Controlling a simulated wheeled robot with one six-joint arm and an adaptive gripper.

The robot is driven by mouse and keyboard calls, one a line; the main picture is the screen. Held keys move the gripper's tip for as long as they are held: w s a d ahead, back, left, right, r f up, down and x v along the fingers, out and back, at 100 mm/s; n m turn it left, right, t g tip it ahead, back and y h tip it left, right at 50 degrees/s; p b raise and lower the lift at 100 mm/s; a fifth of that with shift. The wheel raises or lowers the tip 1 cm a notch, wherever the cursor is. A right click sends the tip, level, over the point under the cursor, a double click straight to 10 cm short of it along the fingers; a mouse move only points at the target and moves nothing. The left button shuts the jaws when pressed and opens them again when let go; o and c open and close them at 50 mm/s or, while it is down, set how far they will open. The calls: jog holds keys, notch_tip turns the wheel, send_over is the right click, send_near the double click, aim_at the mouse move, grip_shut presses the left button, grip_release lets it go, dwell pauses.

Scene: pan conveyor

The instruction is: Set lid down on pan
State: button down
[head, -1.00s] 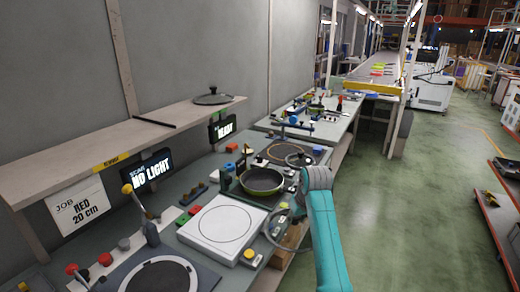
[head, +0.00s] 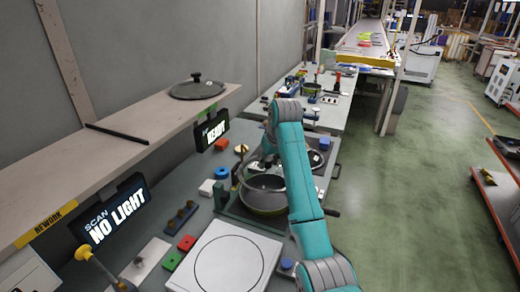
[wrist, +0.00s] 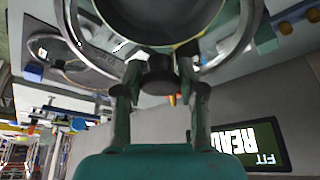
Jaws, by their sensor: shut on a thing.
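My gripper (head: 267,164) is over the pan and shut on the knob of a clear glass lid (head: 251,184). In the wrist view my gripper (wrist: 160,88) has its fingers on both sides of the dark knob, and the lid's shiny rim (wrist: 252,30) curves around it. The dark pan with a green outside (head: 262,209) stands on the bench fixture below the lid. The lid is over the pan's mouth; I cannot tell whether its rim touches the pan all round. My arm hides part of the pan's right side.
Another lid (head: 198,88) lies on the wall shelf (head: 130,124). A white plate (head: 228,262) and small coloured blocks lie in front. A round dark item (head: 316,159) is behind my arm.

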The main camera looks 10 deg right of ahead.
jog(key=shift+w+f, duration=0.2)
jog(key=shift+w, duration=0.05)
notch_tip(320, 180, down, 7)
dwell(0.7)
jog(key=shift+s+f, duration=0.15)
jog(key=shift+f, duration=0.45)
dwell(2.5)
jog(key=c, duration=0.6)
grip_release()
